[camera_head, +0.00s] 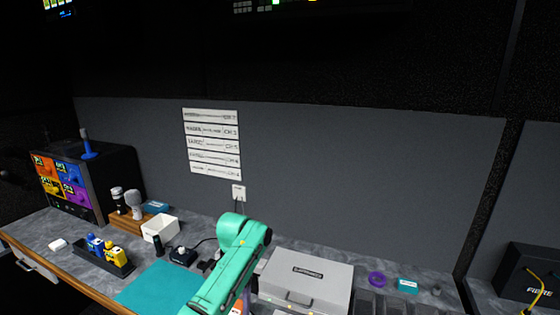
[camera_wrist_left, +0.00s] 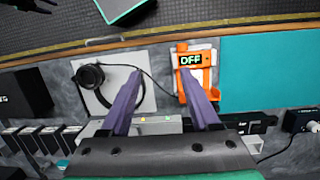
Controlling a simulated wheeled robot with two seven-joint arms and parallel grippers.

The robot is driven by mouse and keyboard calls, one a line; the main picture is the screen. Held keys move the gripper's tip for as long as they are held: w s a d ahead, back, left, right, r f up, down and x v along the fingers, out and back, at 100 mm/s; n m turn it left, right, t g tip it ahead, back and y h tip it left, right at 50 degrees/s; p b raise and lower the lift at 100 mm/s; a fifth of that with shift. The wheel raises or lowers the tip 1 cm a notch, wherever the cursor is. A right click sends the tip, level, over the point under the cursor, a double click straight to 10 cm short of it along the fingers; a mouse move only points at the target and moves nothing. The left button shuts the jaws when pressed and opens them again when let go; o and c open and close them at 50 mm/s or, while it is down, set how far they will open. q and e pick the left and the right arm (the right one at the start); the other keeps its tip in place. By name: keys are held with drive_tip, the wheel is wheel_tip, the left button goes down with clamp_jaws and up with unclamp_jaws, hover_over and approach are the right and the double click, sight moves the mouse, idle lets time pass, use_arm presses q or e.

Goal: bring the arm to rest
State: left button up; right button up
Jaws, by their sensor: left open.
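My left arm (camera_head: 228,265) is teal and reaches over the counter between the teal mat (camera_head: 160,290) and the pale grey case (camera_head: 310,278). The arm hides most of its own gripper in the head view. In the left wrist view my left gripper (camera_wrist_left: 160,78) is open, its two purple fingers apart with nothing held between them. An orange device (camera_wrist_left: 192,82) with a lit "OFF" display lies by the right fingertip. A black coiled cable or ring (camera_wrist_left: 90,77) on a pale plate lies by the left one. Contact with either cannot be told.
A black rack with blue and yellow pieces (camera_head: 106,252), a white open box (camera_head: 160,229) and a microphone (camera_head: 134,204) stand left. A purple ring (camera_head: 376,279) and a small teal box (camera_head: 407,285) lie right. A grey wall panel (camera_head: 350,180) rises behind the counter.

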use_arm(q)
drive_tip(key=s+a+f+n+t+h, duration=0.1)
drive_tip(key=s+a+f+t+h, duration=0.15)
drive_tip(key=s+f, duration=0.9)
drive_tip(key=s+a+r+n+t+y, duration=0.25)
drive_tip(key=s+a+r, duration=0.25)
drive_tip(key=s+a, duration=0.55)
drive_tip(key=s+d+f+m+b, duration=0.1)
drive_tip(key=s+f+b, duration=0.25)
drive_tip(key=f, duration=1.25)
drive_tip(key=s+f+b, duration=0.2)
drive_tip(key=f+b, duration=0.2)
drive_tip(key=f, duration=1.2)
drive_tip(key=s+a+f+g+b, duration=0.1)
drive_tip(key=s+f+b, duration=0.3)
drive_tip(key=s+f, duration=1.1)
wheel_tip(320, 180, down, 2)
drive_tip(key=shift+s+a+f+g, duration=0.1)
drive_tip(key=shift+s+a+g, duration=0.25)
drive_tip(key=shift+a, duration=0.45)
use_arm(e)
wheel_tip(320, 180, down, 12)
drive_tip(key=s, duration=0.1)
drive_tip(key=shift+s+r, duration=0.15)
drive_tip(key=shift+s, duration=0.05)
